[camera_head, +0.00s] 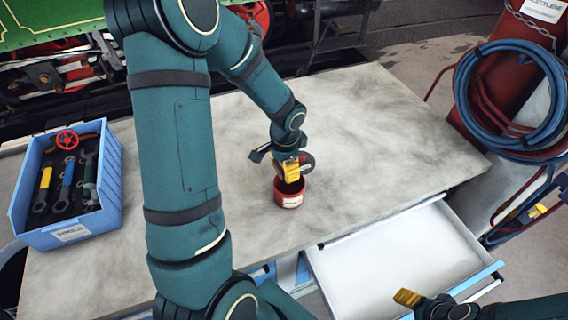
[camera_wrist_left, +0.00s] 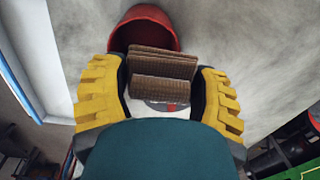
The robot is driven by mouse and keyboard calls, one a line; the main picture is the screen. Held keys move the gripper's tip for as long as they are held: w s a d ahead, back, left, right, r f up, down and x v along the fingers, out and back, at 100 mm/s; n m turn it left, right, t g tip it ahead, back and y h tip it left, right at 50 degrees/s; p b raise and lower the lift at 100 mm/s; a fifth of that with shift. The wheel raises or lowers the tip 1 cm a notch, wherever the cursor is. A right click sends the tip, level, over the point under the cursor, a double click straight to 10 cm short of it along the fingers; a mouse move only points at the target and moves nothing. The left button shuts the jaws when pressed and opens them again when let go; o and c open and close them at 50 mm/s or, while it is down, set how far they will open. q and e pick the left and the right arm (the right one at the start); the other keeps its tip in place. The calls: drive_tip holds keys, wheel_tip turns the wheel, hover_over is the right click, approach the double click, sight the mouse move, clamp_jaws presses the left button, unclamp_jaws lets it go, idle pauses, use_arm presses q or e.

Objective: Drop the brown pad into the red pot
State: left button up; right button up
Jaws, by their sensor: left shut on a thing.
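The brown pad (camera_wrist_left: 163,66) is ribbed and sits between the yellow fingertips of my left gripper (camera_wrist_left: 160,92) in the left wrist view. My left gripper also shows in the head view (camera_head: 291,172), shut on the pad and pointing down over the red pot (camera_head: 289,198). The pot stands upright on the worktop, and its red rim shows behind the pad in the wrist view (camera_wrist_left: 145,14). The gripper hides part of the pot's mouth, and I cannot tell how far the pad is inside it. My right gripper (camera_head: 408,298) is at the lower right, its jaw opening unclear.
A blue crate (camera_head: 75,235) with several tools stands at the left of the grey worktop (camera_head: 385,120). An open drawer (camera_head: 400,255) juts from the front right. Hoses (camera_head: 540,120) hang at the right. The worktop right of the pot is clear.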

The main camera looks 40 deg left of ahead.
use_arm(q)
drive_tip(key=o, duration=1.2)
drive_tip(key=shift+r, duration=0.1)
drive_tip(key=r, duration=1.2)
drive_tip(key=shift+s+d, duration=0.15)
drive_tip(key=shift+d, duration=0.15)
drive_tip(key=shift+s+f, duration=0.1)
